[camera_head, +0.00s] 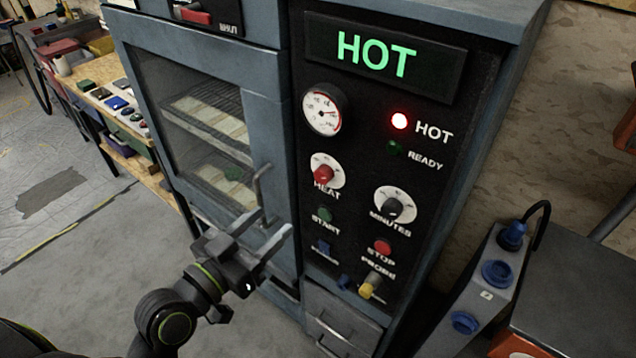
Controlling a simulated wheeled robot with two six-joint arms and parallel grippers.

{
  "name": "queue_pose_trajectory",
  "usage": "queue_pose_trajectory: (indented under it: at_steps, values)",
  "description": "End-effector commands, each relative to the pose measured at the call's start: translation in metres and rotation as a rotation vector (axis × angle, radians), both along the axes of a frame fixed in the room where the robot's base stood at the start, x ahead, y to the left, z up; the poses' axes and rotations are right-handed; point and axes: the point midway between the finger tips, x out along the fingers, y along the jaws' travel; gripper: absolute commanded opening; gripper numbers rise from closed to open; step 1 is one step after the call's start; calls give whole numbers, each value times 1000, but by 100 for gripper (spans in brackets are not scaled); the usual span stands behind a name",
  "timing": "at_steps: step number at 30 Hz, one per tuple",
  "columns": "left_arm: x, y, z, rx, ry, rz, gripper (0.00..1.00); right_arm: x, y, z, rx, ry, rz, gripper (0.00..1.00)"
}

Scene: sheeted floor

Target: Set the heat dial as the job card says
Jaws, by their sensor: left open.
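The heat dial (323,175) is a red knob on a white scale disc, labelled HEAT, on the black control panel of a blue-grey oven. Its exact setting is too small to read. My left gripper (277,219) is open and empty in front of the oven, below and left of the heat dial in the picture, apart from it. I see no job card that I can make out. My right gripper is not in view. The display (376,57) reads HOT in green, and the red HOT lamp (400,121) is lit.
The oven door (180,60) is shut, and its handle (262,190) stands out close to my left gripper. The minutes dial (394,209), stop button (382,246) and yellow probe plug (369,287) share the panel. A socket box (485,290) stands at right. A laden workbench stands at left.

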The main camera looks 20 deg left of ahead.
Motion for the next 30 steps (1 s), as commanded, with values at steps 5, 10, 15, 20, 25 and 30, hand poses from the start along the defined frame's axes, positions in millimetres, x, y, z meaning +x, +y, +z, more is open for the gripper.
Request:
queue_pose_trajectory:
  at_steps: [5, 10, 15, 20, 25, 30]
  values:
    - [21, -8, -3, 0, -4, -1, 52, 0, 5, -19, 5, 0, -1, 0]
    - [39, -14, -4, -1, -4, -1, 52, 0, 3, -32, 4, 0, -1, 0]
    - [62, -22, 2, -5, 1, 2, 52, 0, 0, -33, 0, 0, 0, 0]
    - [93, -33, 2, -4, 3, 0, 52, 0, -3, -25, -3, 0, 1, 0]
    - [117, -42, 1, -1, 3, 1, 52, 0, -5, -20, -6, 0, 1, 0]
    - [129, -47, 0, -1, 1, 1, 52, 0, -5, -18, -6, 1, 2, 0]
